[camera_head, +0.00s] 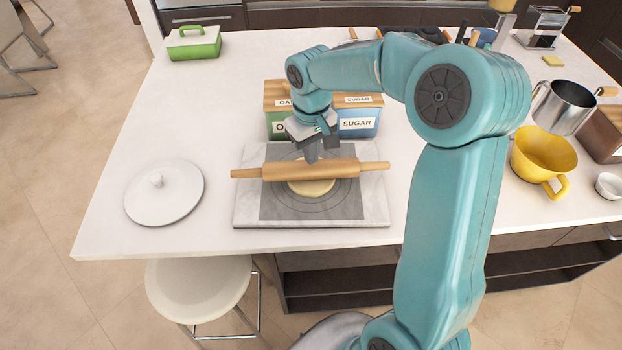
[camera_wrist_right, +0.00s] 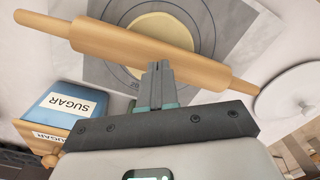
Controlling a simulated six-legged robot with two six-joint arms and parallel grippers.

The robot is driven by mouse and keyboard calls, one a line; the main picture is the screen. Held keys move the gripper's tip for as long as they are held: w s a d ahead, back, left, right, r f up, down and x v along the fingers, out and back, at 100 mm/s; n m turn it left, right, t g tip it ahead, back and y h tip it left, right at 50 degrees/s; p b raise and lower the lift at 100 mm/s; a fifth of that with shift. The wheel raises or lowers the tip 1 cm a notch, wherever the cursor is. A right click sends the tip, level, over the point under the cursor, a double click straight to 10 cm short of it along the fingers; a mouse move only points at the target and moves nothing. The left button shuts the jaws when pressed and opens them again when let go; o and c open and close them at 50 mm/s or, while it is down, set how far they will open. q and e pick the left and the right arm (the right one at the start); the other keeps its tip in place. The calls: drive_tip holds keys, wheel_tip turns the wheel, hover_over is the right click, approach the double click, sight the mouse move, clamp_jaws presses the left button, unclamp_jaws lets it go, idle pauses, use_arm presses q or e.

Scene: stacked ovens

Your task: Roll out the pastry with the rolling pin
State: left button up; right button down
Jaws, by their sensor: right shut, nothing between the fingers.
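A wooden rolling pin (camera_head: 335,168) lies across the round pale pastry (camera_head: 310,188), its handles pointing left and right. The pastry is on a grey mat (camera_head: 270,208) with printed circles, on a marble board (camera_head: 376,210). My right gripper (camera_head: 311,157) points down at the middle of the rolling pin, from its far side. In the right wrist view, its shut, empty fingertips (camera_wrist_right: 160,66) overlap the near edge of the rolling pin (camera_wrist_right: 120,48); I cannot tell whether they touch it. The pastry (camera_wrist_right: 160,28) shows partly beyond the pin. My left gripper is not in view.
Oat and sugar boxes (camera_head: 358,122) stand just behind the board. A white lid (camera_head: 165,192) lies at the left, and a green butter dish (camera_head: 193,42) at the back left. A yellow jug (camera_head: 541,152) and a metal pot (camera_head: 564,106) stand at the right. The left counter is mostly clear.

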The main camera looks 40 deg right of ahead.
drive_tip(key=shift+f+b, duration=0.65)
drive_tip(key=shift+f, duration=0.25)
drive_tip(key=shift+w+d+r, duration=0.15)
drive_tip(key=shift+w+d+p, duration=0.7)
drive_tip(key=shift+w+p, duration=0.1)
drive_tip(key=shift+p, duration=0.05)
drive_tip(key=shift+w+d, duration=0.1)
drive_tip(key=shift+w, duration=0.05)
drive_tip(key=shift+r+p, duration=0.85)
drive_tip(key=shift+r, duration=0.1)
drive_tip(key=shift+f, duration=0.1)
